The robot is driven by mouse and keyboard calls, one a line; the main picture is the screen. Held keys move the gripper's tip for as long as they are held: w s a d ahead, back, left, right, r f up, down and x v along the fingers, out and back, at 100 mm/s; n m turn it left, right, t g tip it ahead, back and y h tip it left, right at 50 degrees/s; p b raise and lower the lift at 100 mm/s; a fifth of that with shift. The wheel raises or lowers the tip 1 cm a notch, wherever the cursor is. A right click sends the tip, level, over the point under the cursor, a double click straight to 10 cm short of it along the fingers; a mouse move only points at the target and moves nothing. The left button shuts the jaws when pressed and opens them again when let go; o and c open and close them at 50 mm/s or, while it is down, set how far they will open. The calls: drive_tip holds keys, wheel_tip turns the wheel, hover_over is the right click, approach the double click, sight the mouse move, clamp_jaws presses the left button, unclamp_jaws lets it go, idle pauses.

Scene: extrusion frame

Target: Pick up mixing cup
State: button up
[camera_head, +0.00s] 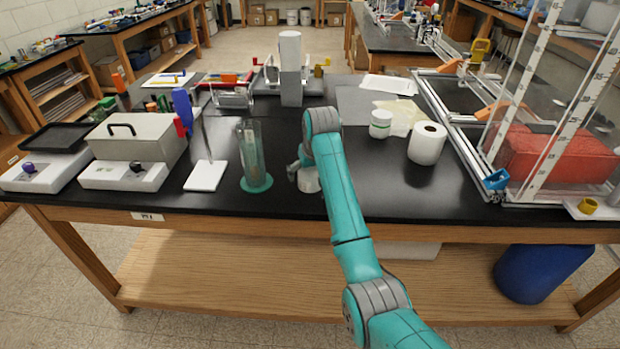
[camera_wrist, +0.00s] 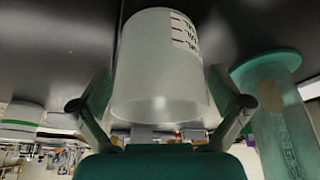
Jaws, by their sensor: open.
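The mixing cup (camera_head: 308,181) is a small whitish cup on the black bench top, near the front edge in the head view, partly hidden by my arm. In the wrist view the cup (camera_wrist: 160,62) is large, translucent and marked with dark graduation lines. My gripper (camera_wrist: 160,105) is open, with one finger on each side of the cup. Whether either finger touches it, I cannot tell. In the head view my gripper (camera_head: 298,168) is small, right at the cup.
A tall green-tinted clear cylinder (camera_head: 253,157) on a round base stands close left of the cup; it shows at right in the wrist view (camera_wrist: 284,115). A paper roll (camera_head: 427,143) and a lidded white jar (camera_head: 381,124) stand to the right. A white-plated stand (camera_head: 206,176) is farther left.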

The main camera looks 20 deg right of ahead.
drive_tip(key=shift+c, duration=0.3)
drive_tip(key=c, duration=1)
drive_tip(key=shift+o, duration=0.2)
drive_tip(key=shift+r, duration=0.2)
